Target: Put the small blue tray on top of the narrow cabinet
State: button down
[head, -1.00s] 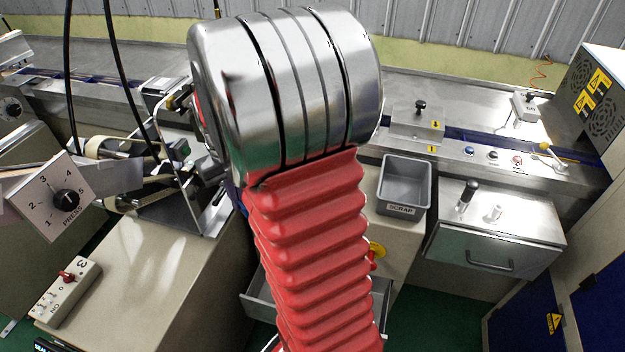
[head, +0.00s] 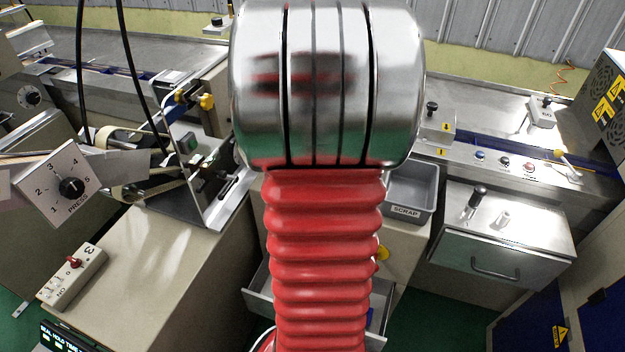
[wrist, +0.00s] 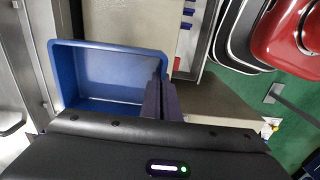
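The small blue tray (wrist: 105,75) shows in the wrist view, open side facing the camera and empty. My gripper (wrist: 160,85) has its two dark fingers close together at the tray's right wall, one on each side of the rim, and looks shut on it. In the head view the tray and gripper are hidden behind my arm. A beige cabinet (head: 396,240) stands partly behind my red arm sleeve; whether it is the narrow cabinet I cannot tell.
A grey SCRAP bin (head: 412,190) stands right of my arm. A steel drawer unit (head: 505,240) is farther right. An open drawer (head: 258,305) sticks out low behind my arm. A machine with a PRESS dial (head: 70,187) and a switch box (head: 72,275) are at left.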

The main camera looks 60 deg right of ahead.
jog(key=shift+s, duration=0.15)
jog(key=shift+d+f, duration=0.1)
jog(key=shift+f, duration=2.95)
jog(key=shift+f, duration=1.9)
jog(key=c, duration=2.5)
grip_release()
jog(key=o, duration=0.5)
jog(key=shift+c, duration=0.2)
jog(key=shift+r, duration=0.1)
